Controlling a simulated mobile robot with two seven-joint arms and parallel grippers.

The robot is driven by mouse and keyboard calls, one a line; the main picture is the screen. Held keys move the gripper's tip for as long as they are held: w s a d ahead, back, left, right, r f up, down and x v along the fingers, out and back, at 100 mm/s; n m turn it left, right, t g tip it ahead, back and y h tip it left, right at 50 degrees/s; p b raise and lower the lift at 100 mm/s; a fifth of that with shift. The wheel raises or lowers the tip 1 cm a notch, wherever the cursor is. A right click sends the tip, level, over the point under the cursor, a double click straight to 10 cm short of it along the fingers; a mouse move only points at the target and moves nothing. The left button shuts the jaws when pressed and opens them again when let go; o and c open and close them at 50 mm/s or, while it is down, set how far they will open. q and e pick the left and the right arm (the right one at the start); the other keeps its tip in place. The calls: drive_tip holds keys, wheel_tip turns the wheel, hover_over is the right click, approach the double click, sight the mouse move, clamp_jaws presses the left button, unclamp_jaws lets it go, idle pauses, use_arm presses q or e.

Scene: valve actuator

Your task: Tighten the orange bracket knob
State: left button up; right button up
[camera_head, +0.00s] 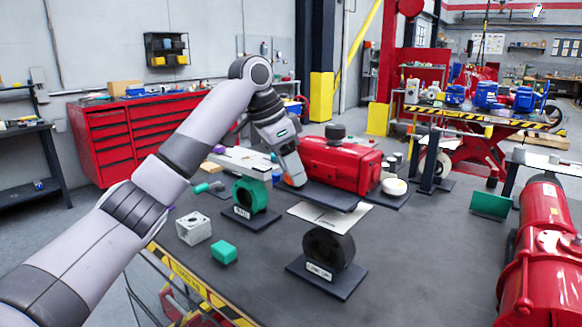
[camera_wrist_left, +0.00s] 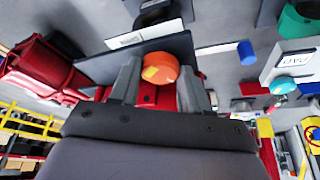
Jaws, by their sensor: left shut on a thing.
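The round orange bracket knob (camera_wrist_left: 160,68) sits between the two fingers of my left gripper (camera_wrist_left: 159,82) in the left wrist view. The gripper is shut on it. In the head view my left gripper (camera_head: 293,176) points down at the near left end of the red valve actuator (camera_head: 345,163). The knob is mostly hidden there by the gripper and wrist. Part of a red body shows right behind the knob in the wrist view. The knob's turn angle and any gap to the bracket cannot be told. My right gripper is in neither view.
A green ring on a stand (camera_head: 250,195) is left of the gripper. A black ring on a stand (camera_head: 328,250), a grey block (camera_head: 193,228) and a green block (camera_head: 224,251) are on the dark table (camera_head: 265,290). A large red machine (camera_head: 545,250) stands at the right.

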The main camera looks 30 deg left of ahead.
use_arm(q)
drive_tip(key=shift+r, duration=0.1)
drive_tip(key=o, duration=1.1)
drive_tip(key=shift+c, duration=0.2)
